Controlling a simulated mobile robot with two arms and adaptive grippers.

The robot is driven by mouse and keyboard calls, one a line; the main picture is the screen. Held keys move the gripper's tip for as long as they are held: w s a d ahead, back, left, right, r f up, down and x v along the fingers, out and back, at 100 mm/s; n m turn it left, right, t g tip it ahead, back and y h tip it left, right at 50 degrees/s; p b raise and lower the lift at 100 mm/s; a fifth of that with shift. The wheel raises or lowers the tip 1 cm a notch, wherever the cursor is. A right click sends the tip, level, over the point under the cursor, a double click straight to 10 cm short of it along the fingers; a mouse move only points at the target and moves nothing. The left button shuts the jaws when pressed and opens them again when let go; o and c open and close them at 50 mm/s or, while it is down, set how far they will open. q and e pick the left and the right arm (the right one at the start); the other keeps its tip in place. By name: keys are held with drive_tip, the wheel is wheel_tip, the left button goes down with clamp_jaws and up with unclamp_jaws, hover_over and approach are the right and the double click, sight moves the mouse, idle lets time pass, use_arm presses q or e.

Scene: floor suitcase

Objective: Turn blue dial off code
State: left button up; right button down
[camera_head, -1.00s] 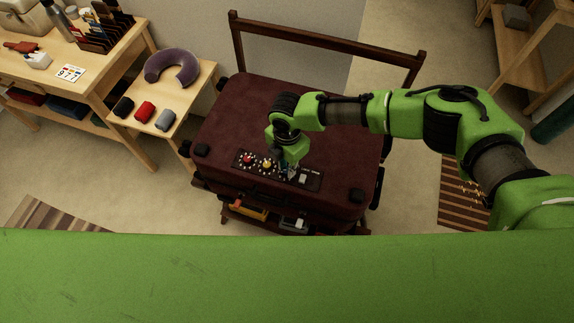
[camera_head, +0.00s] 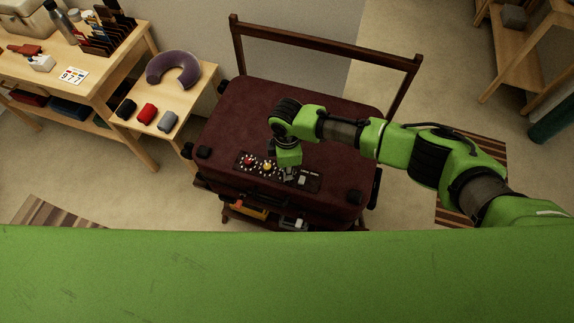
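The maroon suitcase (camera_head: 228,125) lies flat on a dark wooden rack. On its top near the front edge is a black lock panel (camera_head: 312,186) with a red dial (camera_head: 249,161) and a yellow dial (camera_head: 267,167). The blue dial is hidden or too small to make out beside my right gripper. My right gripper (camera_head: 288,173) points down at the panel, just right of the yellow dial. Its fingers are too small and covered to show whether they are open or shut. A card with coloured marks and digits reading about 977 (camera_head: 71,77) lies on the left table. My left gripper is out of view.
A side table (camera_head: 190,110) at left holds a purple neck pillow (camera_head: 173,70) and black, red and grey rolls. The rack's wooden rail (camera_head: 320,45) rises behind the suitcase. Shelves stand at the upper right.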

drive_tip(key=m+p, duration=0.2)
drive_tip(key=m, duration=0.2)
drive_tip(key=shift+a+r, duration=0.1)
drive_tip(key=shift+r, duration=0.05)
drive_tip(key=shift+m+p, duration=0.55)
drive_tip(key=shift+m, duration=0.95)
drive_tip(key=c, duration=1.9)
unclamp_jaws()
wheel_tip(320, 180, up, 12)
